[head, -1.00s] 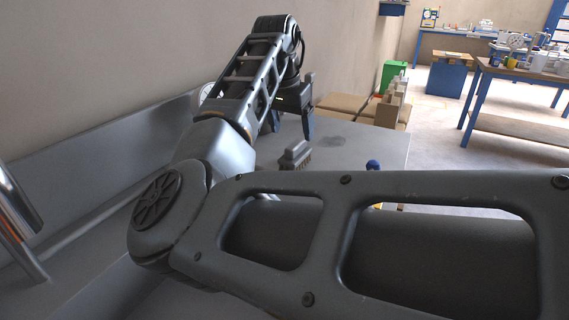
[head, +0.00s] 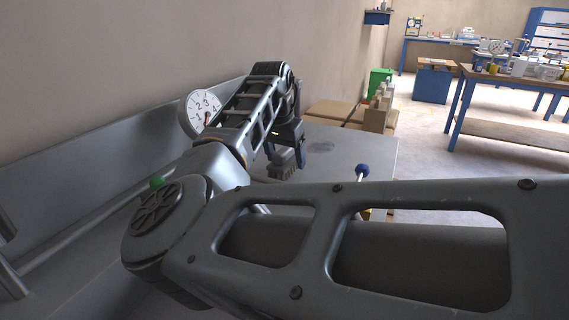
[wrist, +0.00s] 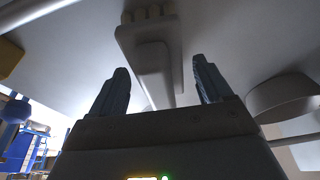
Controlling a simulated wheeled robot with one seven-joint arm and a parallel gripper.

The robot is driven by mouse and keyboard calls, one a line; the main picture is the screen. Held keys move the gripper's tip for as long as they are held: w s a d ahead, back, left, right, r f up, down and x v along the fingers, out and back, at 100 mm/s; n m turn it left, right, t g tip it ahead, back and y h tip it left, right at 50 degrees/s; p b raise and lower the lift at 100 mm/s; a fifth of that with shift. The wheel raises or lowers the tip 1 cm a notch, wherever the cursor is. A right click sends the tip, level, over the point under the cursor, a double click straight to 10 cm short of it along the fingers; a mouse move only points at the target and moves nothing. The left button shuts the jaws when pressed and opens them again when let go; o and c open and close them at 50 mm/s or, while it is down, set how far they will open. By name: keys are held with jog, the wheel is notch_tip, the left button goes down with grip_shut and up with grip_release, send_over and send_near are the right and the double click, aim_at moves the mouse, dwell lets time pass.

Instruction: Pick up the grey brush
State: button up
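The grey brush (head: 284,164) stands on the grey metal surface (head: 340,150), with its bristles toward the front right in the head view. My gripper (head: 285,157) is low over the surface, right at the brush. In the wrist view, the fingers of my gripper (wrist: 160,66) are spread wide, with the handle of the brush (wrist: 152,62) showing in the gap between them. Clear space shows on both sides of the handle. The bristle end points away from the fingers. My arm hides part of the surface.
A numbered dial (head: 200,112) stands by the wall at the left. A lever with a blue knob (head: 362,170) rises right of the brush, and a green knob (head: 157,182) shows at left. Cardboard boxes (head: 340,112) lie beyond the surface.

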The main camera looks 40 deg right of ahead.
jog(key=c, duration=1)
jog(key=shift+c, duration=0.2)
jog(key=shift+r, duration=0.45)
jog(key=r, duration=0.2)
jog(key=r+p, duration=0.1)
jog(key=shift+s+d+r, duration=0.35)
jog(key=shift+r, duration=0.05)
jog(key=s+d+r+p, duration=0.1)
jog(key=s+d+r, duration=0.5)
jog(key=s+d, duration=0.1)
jog(key=shift+s+r, duration=0.15)
jog(key=shift+s, duration=0.3)
jog(key=shift+d, duration=0.1)
jog(key=o, duration=0.6)
jog(key=c, duration=0.4)
jog(key=shift+c, duration=0.2)
